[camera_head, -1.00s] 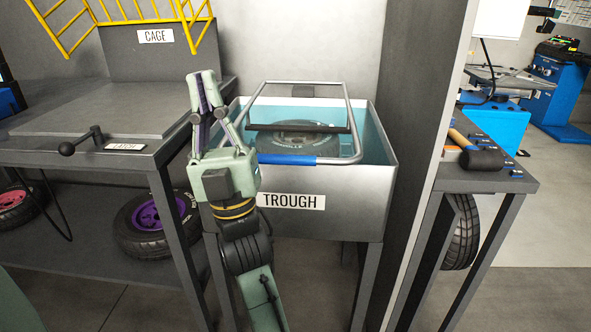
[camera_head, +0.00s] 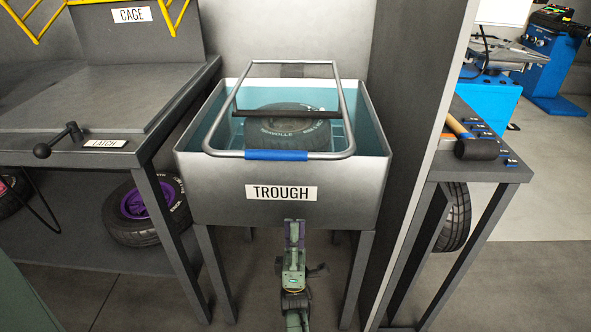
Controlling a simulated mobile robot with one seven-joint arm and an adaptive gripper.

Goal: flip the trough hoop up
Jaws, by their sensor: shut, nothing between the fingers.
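The trough (camera_head: 215,188) is a grey metal tub on legs, blue inside, with a TROUGH label on its front. The grey tube hoop (camera_head: 219,125) lies down over its open top. Its blue grip (camera_head: 276,155) is at the front rim, and a dark crossbar (camera_head: 286,114) spans it. A tyre (camera_head: 288,133) sits in the trough under the hoop. My gripper (camera_head: 294,232) is shut and empty, pointing up at the lower front edge of the trough, below the label. It is well below the blue grip, and I cannot tell whether it touches the trough.
A grey bench (camera_head: 60,150) with a LATCH handle (camera_head: 58,140) stands at left, beneath a yellow CAGE frame. A tall grey panel (camera_head: 415,100) rises close at the trough's right. Beyond it, a mallet (camera_head: 474,147) lies on another bench. Open floor shows in front.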

